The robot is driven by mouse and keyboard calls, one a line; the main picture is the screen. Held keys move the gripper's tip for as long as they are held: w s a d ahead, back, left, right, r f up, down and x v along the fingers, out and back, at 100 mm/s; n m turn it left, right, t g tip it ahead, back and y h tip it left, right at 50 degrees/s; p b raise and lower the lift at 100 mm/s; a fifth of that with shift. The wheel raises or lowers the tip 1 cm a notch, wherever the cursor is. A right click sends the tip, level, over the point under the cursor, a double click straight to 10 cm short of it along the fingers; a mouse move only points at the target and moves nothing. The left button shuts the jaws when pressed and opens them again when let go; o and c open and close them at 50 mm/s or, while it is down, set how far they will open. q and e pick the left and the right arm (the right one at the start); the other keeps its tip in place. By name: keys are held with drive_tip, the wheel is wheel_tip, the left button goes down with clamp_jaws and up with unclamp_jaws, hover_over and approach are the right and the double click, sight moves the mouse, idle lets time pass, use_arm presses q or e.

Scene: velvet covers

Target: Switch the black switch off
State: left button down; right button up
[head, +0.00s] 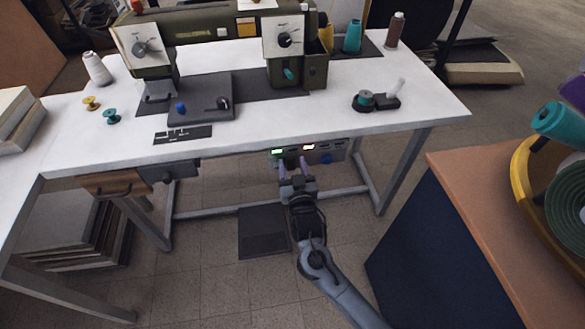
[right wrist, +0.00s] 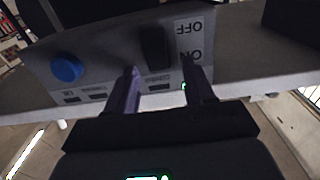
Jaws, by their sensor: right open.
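The black switch (right wrist: 155,47) shows in the right wrist view, on the front of a grey control box (right wrist: 105,52). A white label (right wrist: 188,40) reading OFF and ON, upside down in this view, sits beside the switch. A small green light (right wrist: 183,86) glows near the ON end. My right gripper (right wrist: 160,68) is open, its two purple fingers apart in front of the panel, around the line of the switch. I cannot tell whether they touch it. In the head view my right gripper (head: 293,164) is at the box under the table's front edge. My left gripper is not in view.
A blue knob (right wrist: 67,68) sits on the same panel. The white table (head: 330,120) overhangs the box and carries a sewing machine (head: 215,35) and spools. A brown-topped cabinet (head: 480,200) stands to the right of my arm. A dark pedal (head: 263,232) lies on the floor.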

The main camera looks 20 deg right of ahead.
drive_tip(key=shift+w, duration=0.15)
clamp_jaws()
drive_tip(key=shift+f+t+b, duration=0.45)
drive_tip(key=shift+t+b, duration=0.25)
drive_tip(key=shift+s+t+b, duration=0.25)
drive_tip(key=shift+t+b, duration=0.15)
drive_tip(key=shift+t, duration=0.1)
unclamp_jaws()
